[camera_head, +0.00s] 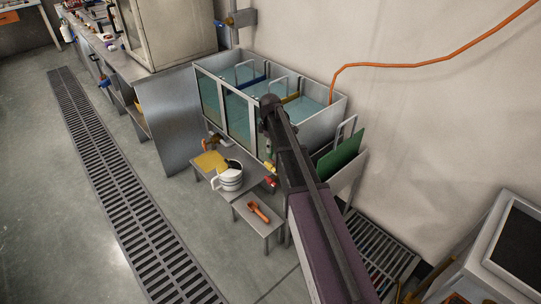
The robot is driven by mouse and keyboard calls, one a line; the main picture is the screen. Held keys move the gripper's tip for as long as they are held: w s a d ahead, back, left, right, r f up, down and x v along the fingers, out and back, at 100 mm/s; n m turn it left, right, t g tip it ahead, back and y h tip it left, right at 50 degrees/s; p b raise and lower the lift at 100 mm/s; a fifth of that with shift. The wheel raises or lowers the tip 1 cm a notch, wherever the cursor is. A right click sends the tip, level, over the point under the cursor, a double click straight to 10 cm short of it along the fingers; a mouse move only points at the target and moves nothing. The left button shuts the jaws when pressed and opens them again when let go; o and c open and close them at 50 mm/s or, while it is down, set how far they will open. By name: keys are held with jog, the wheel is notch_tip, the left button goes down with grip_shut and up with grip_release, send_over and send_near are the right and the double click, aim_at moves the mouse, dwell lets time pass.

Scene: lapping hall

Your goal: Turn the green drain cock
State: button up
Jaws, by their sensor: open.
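A glass-fronted tank (238,116) with three water-filled compartments stands against the wall. Small fittings show low along its front: a brownish one (211,141) at the left, and a yellowish one (270,167) and a red one (271,182) close beside my arm. I cannot make out a green cock among them; my arm covers the right end of the tank front. My dark and purple arm reaches up from the bottom of the picture to a black rounded joint in front of the tank. I cannot make out my gripper or its fingers.
A low bench (257,176) before the tank holds a yellow cloth (211,161) and a white pot (229,177). A lower step (268,229) holds an orange tool (257,211). A green board (340,154) stands right of the tank. A long floor grate (112,180) lies left, with clear floor around.

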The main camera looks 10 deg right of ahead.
jog(key=shift+f+b, duration=1.4)
jog(key=shift+f, duration=0.3)
grip_shut()
